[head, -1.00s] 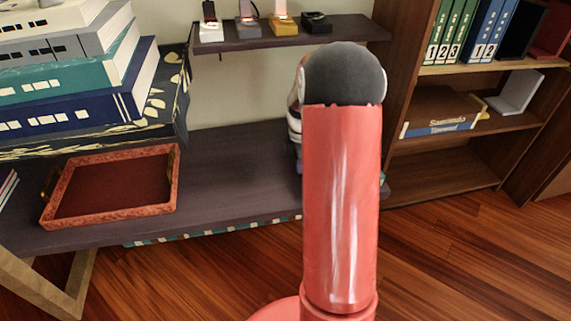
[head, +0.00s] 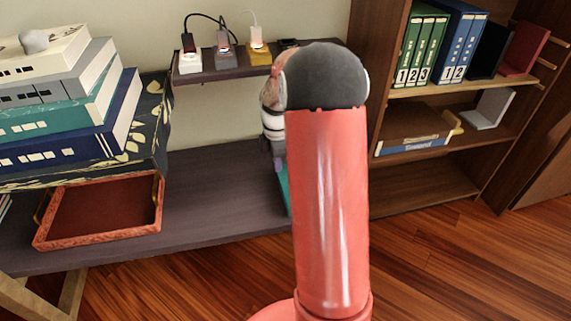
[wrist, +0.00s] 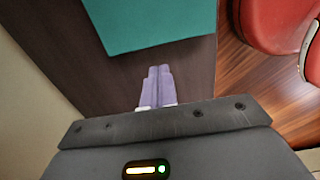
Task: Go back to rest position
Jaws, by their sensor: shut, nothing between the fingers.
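My gripper (wrist: 157,88) shows in the wrist view with its two pale purple fingers shut together and nothing between them. Its fingers point over the dark shelf board beside a teal flat object (wrist: 150,22). In the head view, my gripper (head: 278,163) is partly hidden behind my red arm, above the dark low shelf. The teal object (head: 284,190) shows there as a sliver just below the fingers. I cannot tell whether the fingers touch it.
A red tray (head: 98,238) and a stack of large books (head: 118,105) are at the left. A small upper shelf (head: 225,73) holds charging devices. A brown bookcase (head: 430,190) with binders stands right of my arm. Wooden floor (head: 450,265) is open at the front right.

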